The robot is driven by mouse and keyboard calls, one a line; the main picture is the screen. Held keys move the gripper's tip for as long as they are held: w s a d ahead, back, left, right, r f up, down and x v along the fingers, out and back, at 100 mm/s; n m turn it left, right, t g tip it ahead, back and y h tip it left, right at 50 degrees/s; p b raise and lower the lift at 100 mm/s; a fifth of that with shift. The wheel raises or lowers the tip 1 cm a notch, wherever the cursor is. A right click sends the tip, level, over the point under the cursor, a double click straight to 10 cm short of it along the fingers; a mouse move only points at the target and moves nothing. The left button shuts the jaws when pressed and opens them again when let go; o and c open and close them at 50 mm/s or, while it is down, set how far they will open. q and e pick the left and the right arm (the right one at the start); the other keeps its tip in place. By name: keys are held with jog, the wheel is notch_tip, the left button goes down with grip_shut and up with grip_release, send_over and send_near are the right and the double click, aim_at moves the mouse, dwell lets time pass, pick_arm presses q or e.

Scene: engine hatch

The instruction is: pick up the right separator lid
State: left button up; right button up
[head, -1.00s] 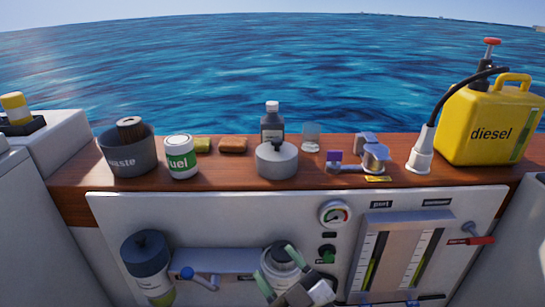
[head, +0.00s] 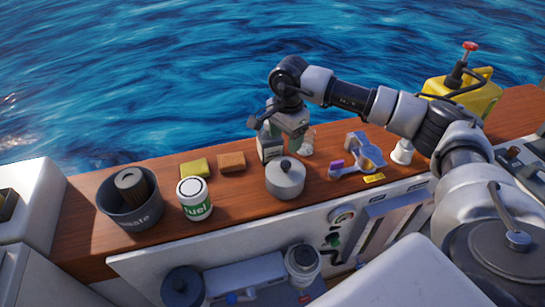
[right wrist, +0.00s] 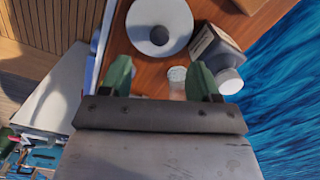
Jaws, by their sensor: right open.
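The grey round separator lid (head: 285,180) with a dark knob sits on the wooden shelf, left of its middle. It also shows at the top of the right wrist view (right wrist: 150,42). My right gripper (head: 281,132) is above the shelf, behind the lid and by the dark bottle. In the right wrist view its green fingertips (right wrist: 162,78) are apart, with nothing held, and the lid is beyond them. The right separator (head: 303,259) stands below on the panel's front. My left gripper is out of view.
A dark bottle (head: 268,152) and a small clear jar (head: 309,140) stand close to the right gripper. A yellow diesel can (head: 482,98) is at right.

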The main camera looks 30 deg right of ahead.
aim_at(286, 163)
jog(key=shift+d+f, duration=0.3)
jog(key=shift+d, duration=0.05)
notch_tip(286, 163, down, 4)
jog(key=shift+s+r, duration=0.1)
jog(key=shift+w+f+p, duration=0.2)
jog(key=shift+f+p, duration=0.55)
jog(key=shift+f, duration=2.3)
jog(key=c, duration=1)
jog(key=shift+r, duration=0.1)
jog(key=shift+c, duration=0.2)
